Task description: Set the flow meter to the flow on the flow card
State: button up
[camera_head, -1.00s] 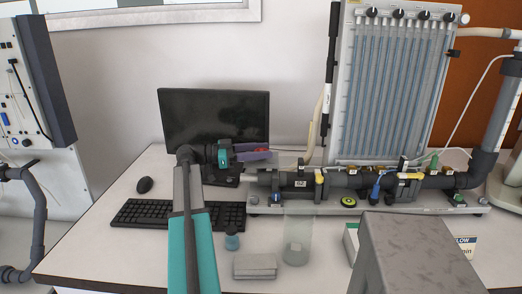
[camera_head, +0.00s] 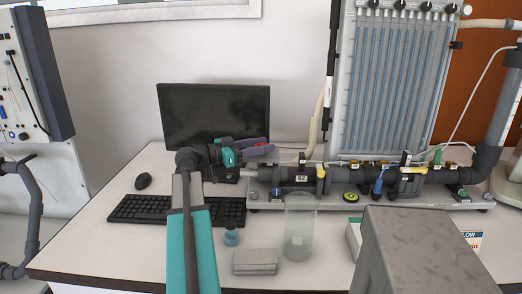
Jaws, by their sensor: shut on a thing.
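My gripper (camera_head: 258,147), at the end of the teal and grey arm, is shut on a small red thing (camera_head: 261,141) in front of the monitor; what that thing is I cannot tell. It is at the left end of the dark pipe rig (camera_head: 345,174), which has yellow, blue and green valve handles and a "62"-like label; whether it touches the rig is unclear. The manometer board (camera_head: 395,85) with blue tubes stands upright behind the rig.
A keyboard (camera_head: 150,209), mouse (camera_head: 143,181) and monitor (camera_head: 214,115) are at the left. My grey body part blocks the lower right.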

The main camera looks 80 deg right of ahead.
jog(key=n+t+h+b, duration=0.1)
jog(key=n+t+h, duration=0.1)
jog(key=n+t+h+b, duration=0.1)
jog(key=t+h+b, duration=0.1)
jog(key=shift+s+a+n, duration=0.15)
jog(key=shift+n, duration=0.25)
jog(key=shift+n+t+h+b, duration=0.5)
jog(key=shift+n+t+h, duration=0.4)
jog(key=shift+t, duration=0.4)
jog(key=shift+f+n+t+h+b, duration=0.1)
jog(key=shift+n+t+h+b, duration=0.5)
jog(key=shift+t, duration=0.4)
jog(key=shift+w+d+r+n+t+h+b, duration=0.15)
jog(key=shift+d+n+t+b, duration=0.15)
jog(key=shift+n+t+b, duration=0.6)
jog(key=shift+w+d+r+n+t+h+b, duration=0.2)
jog(key=shift+n+t+b, duration=0.4)
jog(key=shift+t+b, duration=0.55)
jog(key=shift+s+r+n+t+b, duration=0.1)
jog(key=shift+n+t+b, duration=0.15)
jog(key=shift+n+t, duration=0.75)
jog(key=shift+s+r+n+t+b, duration=0.15)
jog(key=shift+n+t, duration=0.35)
jog(key=shift+t, duration=0.95)
jog(key=shift+f, duration=0.1)
jog(key=o, duration=1.1)
jog(key=shift+c, duration=0.2)
jog(key=shift+f, duration=0.1)
